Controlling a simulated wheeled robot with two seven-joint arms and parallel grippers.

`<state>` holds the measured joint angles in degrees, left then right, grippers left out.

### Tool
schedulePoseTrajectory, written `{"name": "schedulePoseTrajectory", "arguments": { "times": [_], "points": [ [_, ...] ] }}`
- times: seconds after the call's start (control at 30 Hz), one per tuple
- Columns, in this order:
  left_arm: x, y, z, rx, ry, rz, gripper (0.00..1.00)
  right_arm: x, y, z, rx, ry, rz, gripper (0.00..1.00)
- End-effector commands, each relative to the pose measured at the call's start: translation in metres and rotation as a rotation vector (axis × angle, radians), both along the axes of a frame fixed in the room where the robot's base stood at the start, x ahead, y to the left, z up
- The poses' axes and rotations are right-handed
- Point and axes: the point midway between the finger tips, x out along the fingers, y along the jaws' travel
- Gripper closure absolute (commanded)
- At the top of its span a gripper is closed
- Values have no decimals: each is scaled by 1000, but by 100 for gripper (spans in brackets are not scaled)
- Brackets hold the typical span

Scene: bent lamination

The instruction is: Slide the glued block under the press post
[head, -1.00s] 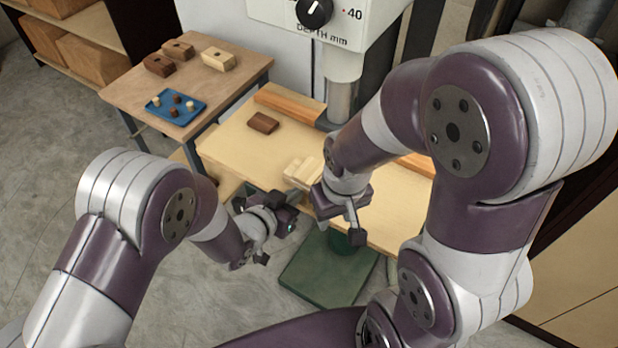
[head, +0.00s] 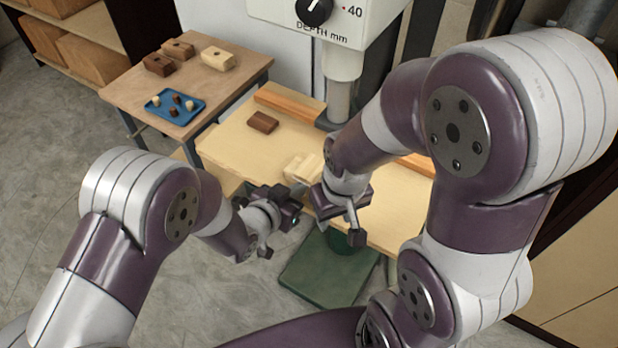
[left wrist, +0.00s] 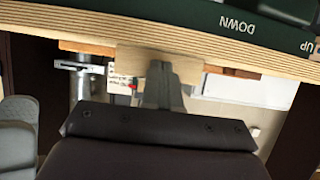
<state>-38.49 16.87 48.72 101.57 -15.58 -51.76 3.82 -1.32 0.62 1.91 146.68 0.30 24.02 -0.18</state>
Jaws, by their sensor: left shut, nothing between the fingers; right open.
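A pale wooden block (head: 301,167) lies near the front edge of the press table (head: 232,148), partly hidden by my right gripper. It also shows in the left wrist view (left wrist: 130,61). My left gripper (head: 299,190) is shut and empty at the block's near side. In the left wrist view its fingers (left wrist: 161,82) overlap the block; I cannot tell whether they touch. My right gripper (head: 318,198) is open at the block's right; its fingers are largely hidden. The grey press post (head: 341,99) stands behind the block, with its lower end partly hidden by my right arm.
A dark brown block (head: 262,122) lies on the press table, left of the post. An orange wooden strip (head: 289,103) runs along the back. A side table (head: 128,88) holds a blue tray (head: 186,117) and several blocks. My right arm covers the table's right part.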

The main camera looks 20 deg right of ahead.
Motion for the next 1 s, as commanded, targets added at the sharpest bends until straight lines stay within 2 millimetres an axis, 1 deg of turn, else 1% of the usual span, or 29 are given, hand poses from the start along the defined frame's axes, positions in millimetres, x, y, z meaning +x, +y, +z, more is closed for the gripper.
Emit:
{"name": "schedulePoseTrajectory", "arguments": {
  "times": [1.0],
  "points": [
    [22,-29,-1,0,0,0,100,0,0,-11,0,0,0,57]
  ]
}}
